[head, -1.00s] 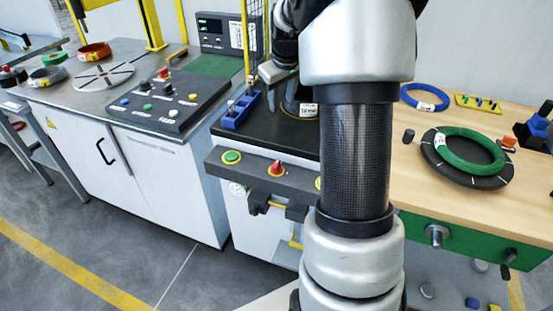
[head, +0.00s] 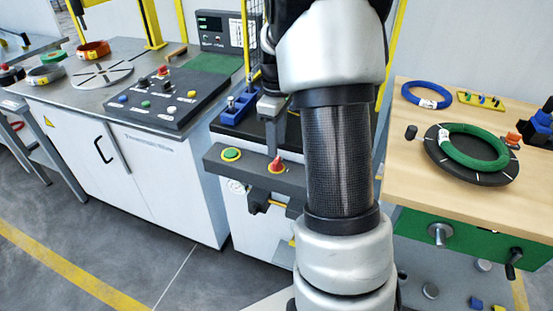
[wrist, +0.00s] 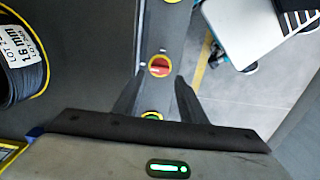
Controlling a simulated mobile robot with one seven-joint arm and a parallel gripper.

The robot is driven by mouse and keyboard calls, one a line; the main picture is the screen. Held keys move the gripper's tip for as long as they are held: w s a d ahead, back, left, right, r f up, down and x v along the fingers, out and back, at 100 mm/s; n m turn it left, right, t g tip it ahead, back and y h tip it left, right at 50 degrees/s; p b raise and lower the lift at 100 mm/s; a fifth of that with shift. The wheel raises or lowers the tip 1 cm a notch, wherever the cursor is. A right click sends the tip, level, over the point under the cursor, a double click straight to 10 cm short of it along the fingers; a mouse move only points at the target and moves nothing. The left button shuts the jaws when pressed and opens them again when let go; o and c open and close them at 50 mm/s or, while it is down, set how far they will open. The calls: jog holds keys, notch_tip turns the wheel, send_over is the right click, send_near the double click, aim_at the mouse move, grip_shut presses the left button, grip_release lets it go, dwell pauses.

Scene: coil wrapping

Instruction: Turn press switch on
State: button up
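The press front panel (head: 246,172) carries a green button (head: 231,154) and a red switch knob (head: 277,166) on a yellow surround. In the wrist view the red knob (wrist: 159,67) lies just beyond and between my fingertips. The green button (wrist: 152,115) shows low between the fingers and is partly hidden. My gripper (wrist: 158,80) is open and empty, one finger on each side of the knob's line. In the head view my gripper (head: 273,148) points down directly above the red knob. I cannot tell whether it touches the knob.
A black coil with a white label (wrist: 22,55) lies on the press top at left in the wrist view. A control console (head: 160,97) stands to the left. A wooden table (head: 405,165) with a green coil (head: 474,148) stands to the right. Floor in front is clear.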

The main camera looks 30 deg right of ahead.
aim_at(277, 160)
notch_tip(277, 160, down, 6)
jog(key=shift+r+b, duration=0.2)
jog(key=shift+b, duration=0.3)
jog(key=c, duration=0.8)
